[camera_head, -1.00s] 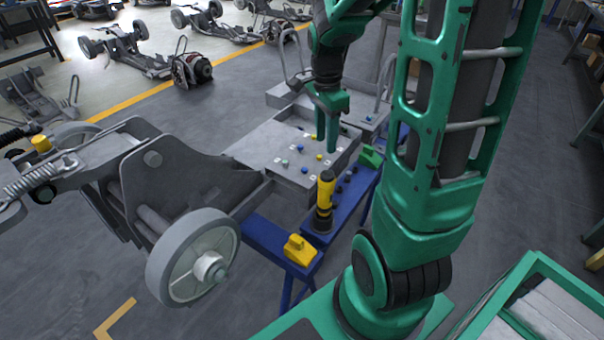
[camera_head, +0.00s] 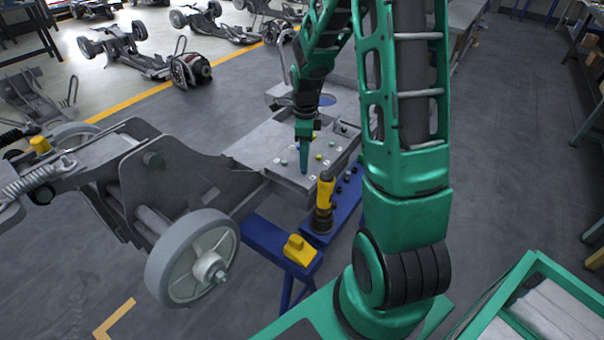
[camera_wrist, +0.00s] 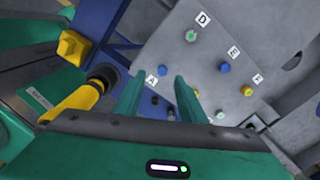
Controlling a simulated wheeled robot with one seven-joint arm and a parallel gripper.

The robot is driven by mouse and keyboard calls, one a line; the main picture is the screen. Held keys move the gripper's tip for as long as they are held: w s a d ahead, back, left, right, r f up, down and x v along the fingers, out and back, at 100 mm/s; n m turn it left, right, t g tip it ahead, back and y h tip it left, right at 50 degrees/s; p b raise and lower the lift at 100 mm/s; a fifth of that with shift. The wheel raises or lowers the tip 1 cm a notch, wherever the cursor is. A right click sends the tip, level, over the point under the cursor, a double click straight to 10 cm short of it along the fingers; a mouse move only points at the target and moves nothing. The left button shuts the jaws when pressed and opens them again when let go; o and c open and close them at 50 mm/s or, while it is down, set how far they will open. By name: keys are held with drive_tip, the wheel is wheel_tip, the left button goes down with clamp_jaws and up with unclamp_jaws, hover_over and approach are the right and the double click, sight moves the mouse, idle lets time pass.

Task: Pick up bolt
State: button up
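Several small coloured bolts stand on a grey metal plate (camera_wrist: 175,45) among lettered labels. In the wrist view a green bolt (camera_wrist: 191,36) is by label D, a blue bolt (camera_wrist: 224,68) by E and a yellow bolt (camera_wrist: 247,90) at the right. Another blue bolt (camera_wrist: 162,70) shows near label A, just beyond the gap between my fingertips. My gripper (camera_wrist: 154,80) is open, its two fingers apart with nothing held. In the head view my gripper (camera_head: 304,170) points down over the plate's near part, between a green bolt (camera_head: 284,162) and a yellow bolt (camera_head: 319,157). Finger height above the plate is unclear.
A yellow-black tool (camera_head: 325,192) stands upright on the blue stand (camera_head: 345,208), close to the plate. A yellow block (camera_head: 299,250) sits on the stand's near end. A wheeled chassis (camera_head: 195,250) is at left. Open floor (camera_head: 520,150) lies to the right.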

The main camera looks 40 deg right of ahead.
sight(304, 174)
drive_tip(key=f, duration=0.5)
drive_tip(key=shift+w+d, duration=0.1)
drive_tip(key=shift+d, duration=0.2)
clamp_jaws()
